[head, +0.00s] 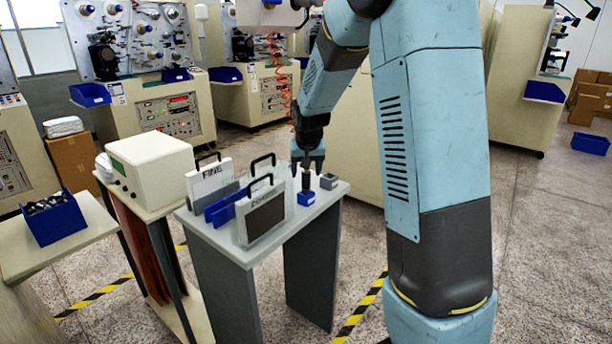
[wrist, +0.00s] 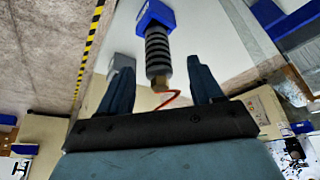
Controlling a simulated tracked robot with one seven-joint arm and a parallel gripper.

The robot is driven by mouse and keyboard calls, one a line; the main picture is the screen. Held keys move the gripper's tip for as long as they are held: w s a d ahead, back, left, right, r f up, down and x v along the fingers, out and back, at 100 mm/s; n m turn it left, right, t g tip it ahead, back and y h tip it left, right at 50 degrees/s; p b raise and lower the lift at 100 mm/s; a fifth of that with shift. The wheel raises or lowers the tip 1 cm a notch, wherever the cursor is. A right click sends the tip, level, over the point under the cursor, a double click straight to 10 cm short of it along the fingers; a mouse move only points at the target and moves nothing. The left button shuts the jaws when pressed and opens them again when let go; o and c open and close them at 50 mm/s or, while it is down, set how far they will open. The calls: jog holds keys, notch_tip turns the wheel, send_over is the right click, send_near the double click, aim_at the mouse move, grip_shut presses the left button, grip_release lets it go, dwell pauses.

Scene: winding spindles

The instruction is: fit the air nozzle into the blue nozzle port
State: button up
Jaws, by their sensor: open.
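The air nozzle (wrist: 158,50) is a black ribbed cylinder with a brass end. It stands upright in the blue nozzle port (wrist: 154,14), a small blue block on the grey table. In the head view the nozzle (head: 306,181) rises from the blue port (head: 306,198) near the table's right end. My gripper (head: 308,165) is just above it, pointing down. In the wrist view my gripper's fingers (wrist: 162,78) are spread, with the nozzle's brass end between them and a gap on each side. How deep the nozzle sits is hidden inside the port.
A small grey block (head: 328,181) is close beside the port. Black-handled plates, one marked FINE (head: 211,180), stand left on the grey table (head: 330,200). A red coiled hose (head: 279,65) hangs behind; a red line (wrist: 175,97) passes by the brass end.

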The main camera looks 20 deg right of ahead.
jog(key=v, duration=1)
jog(key=shift+r, duration=0.3)
jog(key=shift+s, duration=0.1)
jog(key=s+r+n, duration=0.1)
jog(key=s+r, duration=0.1)
jog(key=s, duration=1.4)
jog(key=s+r+t, duration=0.1)
jog(key=s+r, duration=0.2)
jog(key=s, duration=1.3)
jog(key=shift+s+d+n+y, duration=0.25)
jog(key=shift+d+n+y, duration=0.15)
jog(key=shift+d, duration=0.05)
